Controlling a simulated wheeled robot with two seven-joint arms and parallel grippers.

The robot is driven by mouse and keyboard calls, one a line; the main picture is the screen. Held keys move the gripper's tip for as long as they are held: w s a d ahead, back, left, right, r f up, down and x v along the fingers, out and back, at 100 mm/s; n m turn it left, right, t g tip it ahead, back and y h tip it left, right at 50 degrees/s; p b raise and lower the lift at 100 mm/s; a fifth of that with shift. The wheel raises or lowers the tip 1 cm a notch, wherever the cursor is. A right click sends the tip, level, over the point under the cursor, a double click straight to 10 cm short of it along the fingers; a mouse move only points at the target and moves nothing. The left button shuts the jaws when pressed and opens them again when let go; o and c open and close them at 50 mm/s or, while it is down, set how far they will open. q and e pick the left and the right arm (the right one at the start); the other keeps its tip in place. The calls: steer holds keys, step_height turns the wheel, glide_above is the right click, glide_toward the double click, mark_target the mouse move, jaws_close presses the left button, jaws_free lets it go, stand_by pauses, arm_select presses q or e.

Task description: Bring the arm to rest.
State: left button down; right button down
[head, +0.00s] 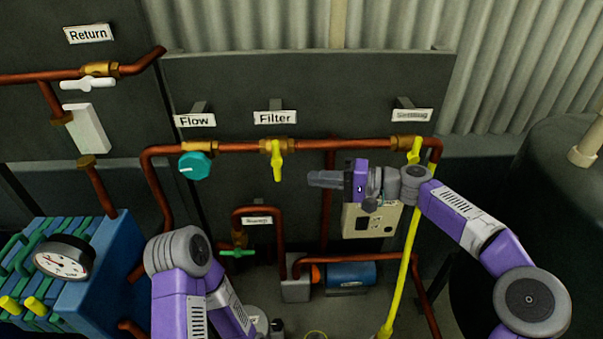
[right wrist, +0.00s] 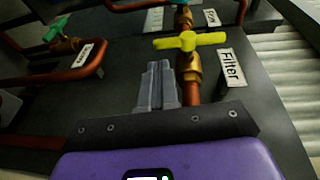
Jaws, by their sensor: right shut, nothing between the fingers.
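My right arm (head: 455,210) reaches in from the right and bends toward the middle of the panel. Its gripper (head: 312,179) points left, shut and empty, to the right of the yellow Filter valve handle (head: 277,160) in the head view. In the right wrist view the shut fingers (right wrist: 158,85) lie side by side with nothing between them. The yellow handle (right wrist: 190,41) shows beyond their tips, beside the Filter label (right wrist: 231,67); I see no contact. My left arm (head: 185,280) is folded at the lower left, and its gripper is out of sight.
Copper pipes (head: 345,145) run across the dark panel. The teal Flow knob (head: 195,165) is on the left, and the yellow Settling handle (head: 414,150) is above my right wrist. A yellow pole (head: 404,275) rises by my right forearm. A blue filter press (head: 95,270) stands lower left.

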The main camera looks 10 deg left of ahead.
steer(key=d, duration=0.8)
steer(key=s+f+m+h, duration=0.1)
steer(key=s+f+h, duration=0.2)
steer(key=f, duration=0.8)
steer(key=s+f+m+h, duration=0.2)
steer(key=s+f, duration=0.1)
steer(key=f, duration=0.8)
steer(key=s+f+m+h, duration=0.1)
steer(key=s+f+h, duration=0.2)
steer(key=f, duration=0.8)
steer(key=s+d+f+h, duration=0.2)
steer(key=s+d+f, duration=0.1)
steer(key=s+f, duration=0.4)
steer(key=s+d+f+n+h, duration=0.1)
steer(key=s+d+f+h, duration=0.1)
steer(key=s+d+f, duration=0.2)
steer(key=s+f, duration=0.3)
steer(key=s, duration=0.5)
steer(key=shift+s+n+h, duration=0.3)
steer(key=shift+s, duration=0.05)
steer(key=shift+a, duration=0.15)
